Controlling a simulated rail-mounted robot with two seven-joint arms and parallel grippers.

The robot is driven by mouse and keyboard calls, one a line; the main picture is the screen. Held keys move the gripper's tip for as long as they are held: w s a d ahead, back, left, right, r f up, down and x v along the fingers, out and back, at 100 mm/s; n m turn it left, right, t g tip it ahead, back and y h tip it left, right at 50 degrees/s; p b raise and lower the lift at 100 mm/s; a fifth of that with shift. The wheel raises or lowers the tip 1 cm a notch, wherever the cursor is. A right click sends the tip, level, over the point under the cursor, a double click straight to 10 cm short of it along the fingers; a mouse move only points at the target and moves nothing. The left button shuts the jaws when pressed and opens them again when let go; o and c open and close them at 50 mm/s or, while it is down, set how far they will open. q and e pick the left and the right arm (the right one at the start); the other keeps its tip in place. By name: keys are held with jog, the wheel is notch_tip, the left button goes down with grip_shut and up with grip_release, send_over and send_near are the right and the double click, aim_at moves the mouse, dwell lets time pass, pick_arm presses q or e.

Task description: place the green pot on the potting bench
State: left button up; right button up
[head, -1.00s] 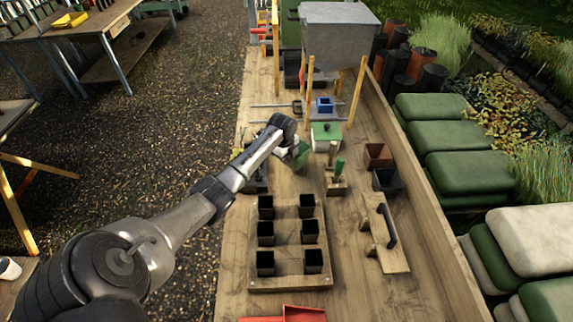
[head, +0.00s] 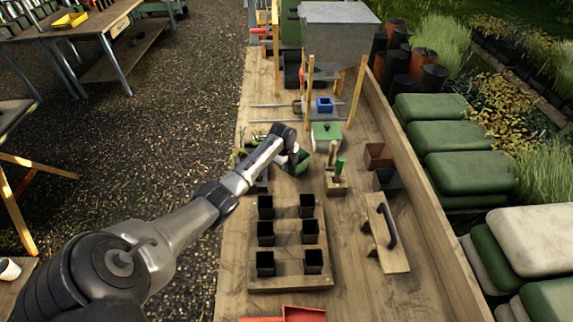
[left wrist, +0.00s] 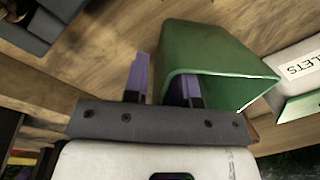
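The green pot (head: 301,163) is at my left gripper (head: 291,157), over the far-middle part of a long wooden bench (head: 345,280). In the left wrist view the green pot (left wrist: 210,62) is tilted, its open mouth towards the camera. One finger of the left gripper (left wrist: 162,85) is outside the pot and the other is inside its mouth, with the pot's wall between them. I cannot tell whether the pot's base touches the bench. My right gripper is not in view.
A wooden block with several black pots (head: 290,240) stands nearer on the bench. A white tub with a green lid (head: 326,137), a tool holder (head: 336,183), a brown pot (head: 378,156) and a float (head: 388,240) are nearby. A grey hopper (head: 338,35) stands beyond.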

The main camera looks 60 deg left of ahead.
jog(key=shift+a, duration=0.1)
pick_arm(q)
jog(key=shift+r, duration=0.65)
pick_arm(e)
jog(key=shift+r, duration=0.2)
pick_arm(q)
jog(key=r, duration=0.3)
jog(key=r+p, duration=0.1)
jog(key=r, duration=0.3)
jog(key=s+r, duration=0.1)
jog(key=r, duration=0.3)
jog(key=shift+s+d, duration=0.1)
jog(key=shift+d, duration=0.1)
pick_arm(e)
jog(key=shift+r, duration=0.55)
